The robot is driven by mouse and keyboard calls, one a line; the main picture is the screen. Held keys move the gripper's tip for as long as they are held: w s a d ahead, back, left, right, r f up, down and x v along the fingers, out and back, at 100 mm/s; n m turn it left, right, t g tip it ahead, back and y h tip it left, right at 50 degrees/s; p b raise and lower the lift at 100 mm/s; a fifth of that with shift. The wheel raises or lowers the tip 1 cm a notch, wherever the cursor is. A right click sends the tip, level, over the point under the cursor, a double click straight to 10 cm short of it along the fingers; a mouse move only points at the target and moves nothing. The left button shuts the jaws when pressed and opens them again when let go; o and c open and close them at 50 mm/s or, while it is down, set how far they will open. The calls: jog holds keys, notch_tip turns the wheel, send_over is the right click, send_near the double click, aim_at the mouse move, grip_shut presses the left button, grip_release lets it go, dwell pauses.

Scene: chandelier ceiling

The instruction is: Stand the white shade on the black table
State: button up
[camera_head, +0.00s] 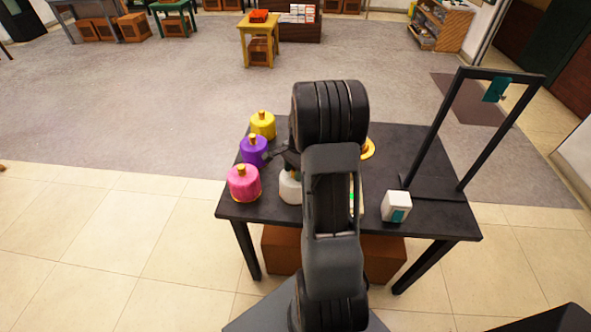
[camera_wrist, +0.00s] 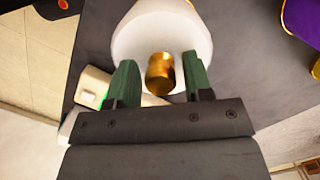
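The white shade (camera_head: 290,190) is at the front left of the black table (camera_head: 400,143), partly hidden by my arm. In the wrist view the white shade (camera_wrist: 150,35) shows its round top with a gold knob (camera_wrist: 160,73). My gripper (camera_wrist: 161,72) has its two green fingers on either side of the knob, with a small gap visible on each side. The gripper is open. In the head view my gripper (camera_head: 291,172) is just above the shade. I cannot tell whether the shade's lower edge touches the table.
Pink (camera_head: 243,184), purple (camera_head: 253,151) and yellow (camera_head: 263,125) shades stand along the table's left edge. A white-and-teal block (camera_head: 396,206) sits front right. A tall black frame (camera_head: 439,117) rises at the right. My arm hides the table's middle. Bare tabletop shows right of my arm.

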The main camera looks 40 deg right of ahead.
jog(key=shift+o, duration=0.6)
jog(key=shift+r, duration=0.4)
notch_tip(320, 180, up, 11)
jog(key=d, duration=0.2)
jog(key=s+a+r+n+t+h, duration=0.1)
jog(key=s+a+r+n, duration=0.1)
jog(key=a+n, duration=0.35)
jog(key=s+a+r+n, duration=0.2)
jog(key=a+n, duration=0.1)
jog(key=a, duration=0.5)
jog(key=s+a+f+n+t, duration=0.1)
jog(key=s+a+n+t, duration=0.1)
jog(key=s+a+n, duration=0.6)
jog(key=shift+s+a+n+t+h, duration=0.2)
jog(key=shift+a+n+t+h, duration=0.15)
jog(key=shift+a+n, duration=0.3)
jog(key=shift+d+r+p, duration=0.1)
jog(key=shift+p, duration=0.2)
jog(key=shift+c, duration=0.3)
